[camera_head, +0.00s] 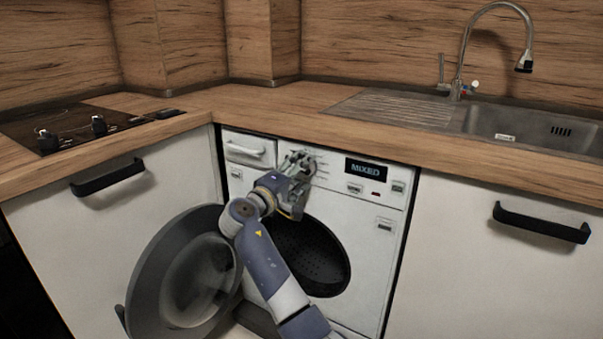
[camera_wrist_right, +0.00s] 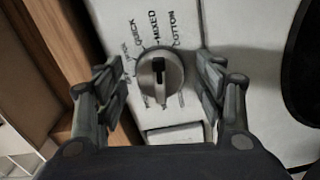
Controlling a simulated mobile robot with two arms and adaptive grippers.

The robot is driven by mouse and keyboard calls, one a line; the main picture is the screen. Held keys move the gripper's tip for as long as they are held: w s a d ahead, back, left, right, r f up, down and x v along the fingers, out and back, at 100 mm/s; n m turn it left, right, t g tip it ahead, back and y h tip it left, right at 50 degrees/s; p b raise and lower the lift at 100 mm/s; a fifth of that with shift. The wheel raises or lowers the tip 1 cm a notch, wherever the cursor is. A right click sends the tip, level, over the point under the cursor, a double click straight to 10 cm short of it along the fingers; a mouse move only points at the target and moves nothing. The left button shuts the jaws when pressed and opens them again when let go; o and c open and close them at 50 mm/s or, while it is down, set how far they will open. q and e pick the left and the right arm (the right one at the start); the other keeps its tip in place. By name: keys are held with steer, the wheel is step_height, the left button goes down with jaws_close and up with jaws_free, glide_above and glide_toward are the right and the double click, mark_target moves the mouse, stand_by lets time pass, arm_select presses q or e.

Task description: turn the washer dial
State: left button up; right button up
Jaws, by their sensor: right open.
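The washer (camera_head: 373,225) is white and stands under the wooden counter. Its display (camera_head: 365,169) reads MIXED. The dial (camera_wrist_right: 160,72) is a round grey knob with a dark pointer bar, and labels such as QUICK, MIXED and COTTON surround it in the right wrist view. My right gripper (camera_wrist_right: 162,88) is open, with one finger on each side of the dial and a visible gap to it on both sides. In the head view my right gripper (camera_head: 297,168) is at the washer's control panel and largely hides the dial. My left gripper is not in view.
The washer's round door (camera_head: 150,270) hangs open to the left, and the dark drum (camera_head: 325,262) shows behind my right arm. The detergent drawer (camera_head: 248,148) is left of my gripper. The counter edge (camera_head: 300,122) runs just above the panel.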

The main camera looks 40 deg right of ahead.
steer(key=v, duration=1.1)
steer(key=shift+a, duration=0.15)
